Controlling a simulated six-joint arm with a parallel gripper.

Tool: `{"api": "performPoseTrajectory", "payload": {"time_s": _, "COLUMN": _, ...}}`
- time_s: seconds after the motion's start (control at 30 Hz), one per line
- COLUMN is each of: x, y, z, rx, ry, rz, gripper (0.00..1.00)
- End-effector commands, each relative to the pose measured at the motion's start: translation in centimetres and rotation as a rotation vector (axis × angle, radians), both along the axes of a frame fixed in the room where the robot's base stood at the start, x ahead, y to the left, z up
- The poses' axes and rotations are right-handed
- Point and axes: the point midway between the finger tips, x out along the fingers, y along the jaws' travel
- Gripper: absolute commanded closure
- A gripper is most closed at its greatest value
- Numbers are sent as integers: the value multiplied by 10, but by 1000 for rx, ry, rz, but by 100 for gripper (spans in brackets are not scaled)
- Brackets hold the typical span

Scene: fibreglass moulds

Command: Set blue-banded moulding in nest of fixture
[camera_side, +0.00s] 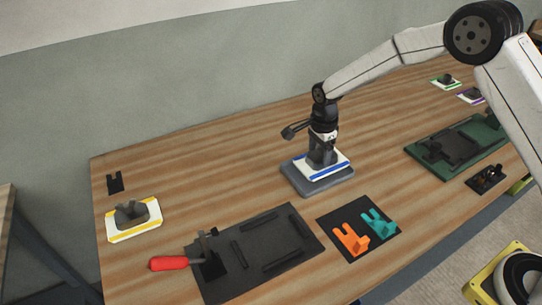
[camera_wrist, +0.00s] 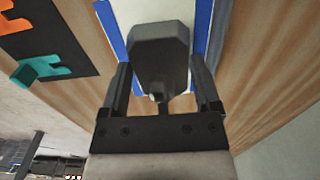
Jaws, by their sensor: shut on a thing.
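The blue-banded moulding (camera_side: 333,169) is a white plate with blue edge strips and a dark grey block on top. It appears to rest on a grey pad mid-table; any small gap cannot be told. My gripper (camera_side: 322,150) is above it, shut on its dark block. In the wrist view, the fingers of my gripper (camera_wrist: 161,85) lie on both sides of the block, with a blue strip of the moulding (camera_wrist: 112,40) beside it. A black fixture (camera_side: 230,285) with a red-handled clamp (camera_side: 168,263) lies front left. Low bars stand on its plate; it holds no moulding.
A yellow-banded moulding (camera_side: 130,232) lies at left, near a small black bracket (camera_side: 115,182). Orange (camera_side: 350,239) and teal (camera_side: 378,224) pieces lie on a black mat right of the fixture. A green-based fixture (camera_side: 480,130) and other mouldings stand far right. Table between pad and fixture is clear.

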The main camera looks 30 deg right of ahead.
Motion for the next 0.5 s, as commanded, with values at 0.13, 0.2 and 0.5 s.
{"api": "performPoseTrajectory", "payload": {"time_s": 0.13, "x": 1, "y": 0, "z": 1, "rx": 0, "ry": -2, "rz": 0, "gripper": 100}}
{"api": "performPoseTrajectory", "payload": {"time_s": 0.2, "x": 2, "y": 0, "z": -1, "rx": 0, "ry": -2, "rz": 0, "gripper": 100}}
{"api": "performPoseTrajectory", "payload": {"time_s": 0.5, "x": 11, "y": 1, "z": -23, "rx": 0, "ry": 0, "rz": 0, "gripper": 100}}
